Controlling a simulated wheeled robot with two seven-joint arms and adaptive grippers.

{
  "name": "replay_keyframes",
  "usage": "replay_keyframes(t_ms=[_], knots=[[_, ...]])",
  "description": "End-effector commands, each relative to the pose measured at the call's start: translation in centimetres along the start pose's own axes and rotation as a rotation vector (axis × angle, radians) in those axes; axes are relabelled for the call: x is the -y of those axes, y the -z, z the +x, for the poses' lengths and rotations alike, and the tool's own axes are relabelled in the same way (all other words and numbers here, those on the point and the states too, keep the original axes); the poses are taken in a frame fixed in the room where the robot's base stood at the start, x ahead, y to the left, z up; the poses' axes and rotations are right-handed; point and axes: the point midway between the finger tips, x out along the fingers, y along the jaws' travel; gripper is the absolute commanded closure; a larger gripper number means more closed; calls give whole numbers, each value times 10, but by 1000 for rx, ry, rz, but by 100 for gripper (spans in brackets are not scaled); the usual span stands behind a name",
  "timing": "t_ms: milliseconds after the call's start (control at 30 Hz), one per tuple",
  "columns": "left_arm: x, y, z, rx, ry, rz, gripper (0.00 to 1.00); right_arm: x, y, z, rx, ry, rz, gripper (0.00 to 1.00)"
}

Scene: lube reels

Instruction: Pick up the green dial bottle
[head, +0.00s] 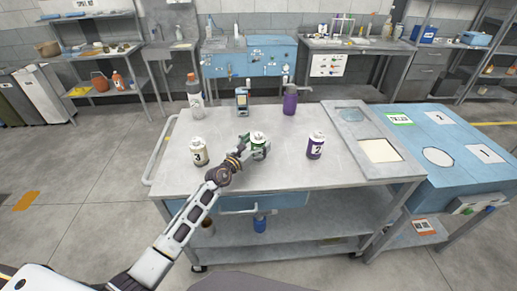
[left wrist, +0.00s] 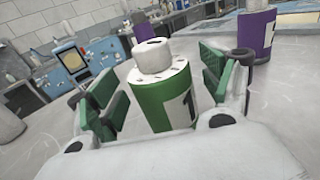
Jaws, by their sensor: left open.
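The green dial bottle (head: 259,140) stands upright on the grey cart top (head: 290,180), with a white cap and a label reading 1. In the left wrist view the green dial bottle (left wrist: 165,95) is between the fingers of my left gripper (left wrist: 168,90). A gap shows between it and the left finger; contact on the right side cannot be told. In the head view my left gripper (head: 250,148) reaches the bottle from the front left and is open. My right gripper is not in view.
A cream bottle marked 3 (head: 199,152) stands left and a purple bottle marked 2 (head: 315,146) stands right. Behind are a grey bottle (head: 195,98), a small device (head: 242,100) and a purple pump bottle (head: 290,100). A panel (head: 350,130) lies at the cart's right.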

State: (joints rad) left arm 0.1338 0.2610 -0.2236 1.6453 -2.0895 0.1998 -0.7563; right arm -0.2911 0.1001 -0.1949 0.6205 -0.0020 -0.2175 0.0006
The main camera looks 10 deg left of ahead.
Motion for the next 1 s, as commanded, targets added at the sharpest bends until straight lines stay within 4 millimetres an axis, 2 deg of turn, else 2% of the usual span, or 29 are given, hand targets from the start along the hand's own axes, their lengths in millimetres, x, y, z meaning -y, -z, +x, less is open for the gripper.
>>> replay_keyframes(t_ms=[200, 700, 1000], knots=[[0, 0, 11, 0, 0, 0, 20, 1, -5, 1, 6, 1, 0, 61], [0, 0, 12, 0, 0, 0, 20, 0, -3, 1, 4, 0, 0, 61], [0, 0, 12, 0, 0, 0, 57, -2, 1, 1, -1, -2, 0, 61]])
